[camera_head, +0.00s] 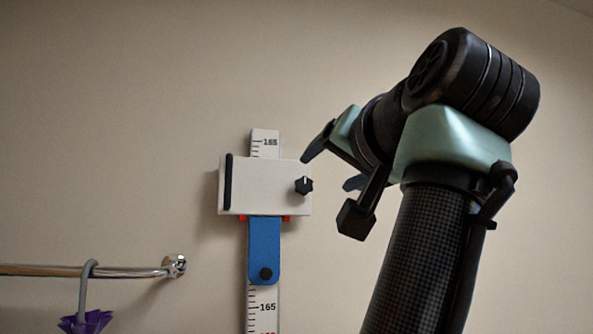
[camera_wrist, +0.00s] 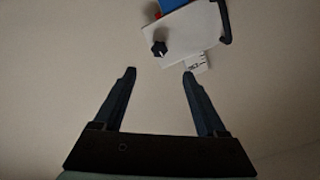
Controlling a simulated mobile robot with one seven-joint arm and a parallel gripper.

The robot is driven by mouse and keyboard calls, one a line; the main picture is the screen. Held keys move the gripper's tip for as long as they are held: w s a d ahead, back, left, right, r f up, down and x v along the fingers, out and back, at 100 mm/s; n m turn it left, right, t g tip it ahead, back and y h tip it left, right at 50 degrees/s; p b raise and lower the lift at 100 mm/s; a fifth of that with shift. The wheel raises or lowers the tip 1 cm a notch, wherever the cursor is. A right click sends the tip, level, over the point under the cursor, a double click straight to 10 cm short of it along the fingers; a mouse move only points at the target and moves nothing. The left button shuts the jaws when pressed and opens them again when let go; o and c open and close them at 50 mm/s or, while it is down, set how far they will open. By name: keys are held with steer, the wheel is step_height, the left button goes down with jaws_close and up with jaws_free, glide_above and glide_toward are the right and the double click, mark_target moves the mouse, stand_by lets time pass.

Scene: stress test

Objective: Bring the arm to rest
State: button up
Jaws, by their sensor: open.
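My arm rises at the right of the head view, with a dark carbon-patterned link and pale green joints. My gripper (camera_head: 333,168) points left toward the wall, and its fingers are partly hidden by my own wrist parts. In the wrist view my gripper (camera_wrist: 159,71) shows two dark fingers spread wide apart with nothing between them. A white box with a black knob (camera_head: 240,186) sits on a wall-mounted scale, left of the fingertips in the head view. In the wrist view the white box (camera_wrist: 200,32) shows beyond the fingertips, apart from them.
The scale strip (camera_head: 265,145) carries black markings and a blue slider (camera_head: 265,240) below the box. A chrome rail (camera_head: 120,271) runs along the wall at lower left, with a grey hook (camera_head: 85,283) and purple thing (camera_head: 85,321) hanging. The upper left wall is bare.

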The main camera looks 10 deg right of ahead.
steer(key=shift+s, duration=0.15)
steer(key=s+a+f+n+t+h+b, duration=0.1)
steer(key=a+f+t+h+b, duration=0.15)
steer(key=f, duration=0.45)
steer(key=s+a+f+t+h+b, duration=0.1)
steer(key=a+f+t+h+b, duration=0.1)
steer(key=f+b, duration=0.3)
steer(key=s+a+f+n+t+y+b, duration=0.1)
steer(key=s+a+f+n+t+y, duration=0.1)
steer(key=s+a+f, duration=0.2)
steer(key=s+a+f+n+t+y+b, duration=0.2)
steer(key=s+a+f, duration=0.3)
steer(key=s, duration=0.5)
steer(key=shift+s+a+f+n+t, duration=0.2)
steer(key=shift+a+n+t, duration=0.2)
steer(key=shift+t, duration=0.05)
